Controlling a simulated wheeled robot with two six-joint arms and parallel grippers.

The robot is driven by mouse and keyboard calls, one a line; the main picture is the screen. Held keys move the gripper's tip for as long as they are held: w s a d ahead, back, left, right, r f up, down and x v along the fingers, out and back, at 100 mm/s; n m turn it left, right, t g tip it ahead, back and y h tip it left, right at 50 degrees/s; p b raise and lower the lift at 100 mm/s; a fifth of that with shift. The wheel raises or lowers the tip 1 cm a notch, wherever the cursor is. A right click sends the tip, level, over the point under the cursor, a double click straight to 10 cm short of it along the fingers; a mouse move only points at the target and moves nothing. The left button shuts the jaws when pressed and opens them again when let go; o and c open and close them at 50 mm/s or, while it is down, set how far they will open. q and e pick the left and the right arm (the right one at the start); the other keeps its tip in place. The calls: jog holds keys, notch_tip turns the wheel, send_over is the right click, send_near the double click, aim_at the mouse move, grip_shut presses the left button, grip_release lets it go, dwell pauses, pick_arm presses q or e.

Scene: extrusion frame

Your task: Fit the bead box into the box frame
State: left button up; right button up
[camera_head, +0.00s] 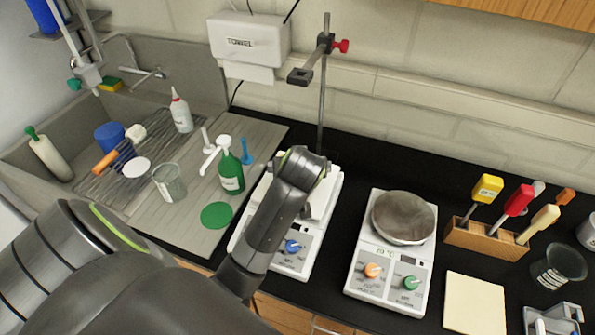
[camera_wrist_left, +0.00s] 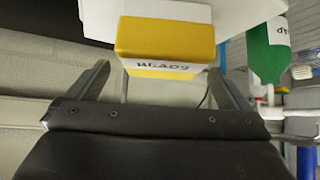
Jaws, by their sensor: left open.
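The bead box (camera_wrist_left: 165,42) is yellow with a white label band, and its lettering appears upside down in the left wrist view. My left gripper (camera_wrist_left: 156,85) is open, with one finger to each side of the box's near edge. I see no grip on the box, and cannot tell whether a finger touches it. In the head view my left arm reaches over the left white hotplate (camera_head: 301,263) and hides the gripper and the box. I cannot identify the box frame for certain in either view. My right gripper is not in view.
A green bottle (camera_head: 231,172) stands left of my arm, also seen in the left wrist view (camera_wrist_left: 268,50). A clamp stand (camera_head: 322,110) rises behind. A second hotplate (camera_head: 390,272), a wooden tool rack (camera_head: 485,240) and a grey metal part (camera_head: 552,320) lie to the right.

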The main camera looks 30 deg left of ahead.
pick_arm(q)
jog(key=p+x, duration=0.2)
jog(key=x, duration=0.1)
jog(key=shift+w+a+f, duration=0.1)
jog(key=shift+a+f, duration=0.15)
jog(key=shift+f, duration=0.05)
jog(key=shift+w+a+f, duration=0.25)
jog(key=shift+w+f, duration=0.15)
jog(key=shift+f, duration=0.1)
jog(key=c, duration=1.2)
jog(key=shift+o, duration=0.2)
jog(key=shift+r, duration=0.2)
notch_tip(320, 180, up, 9)
jog(key=shift+f+b, duration=0.15)
jog(key=shift+b, duration=0.9)
jog(key=shift+r, duration=0.45)
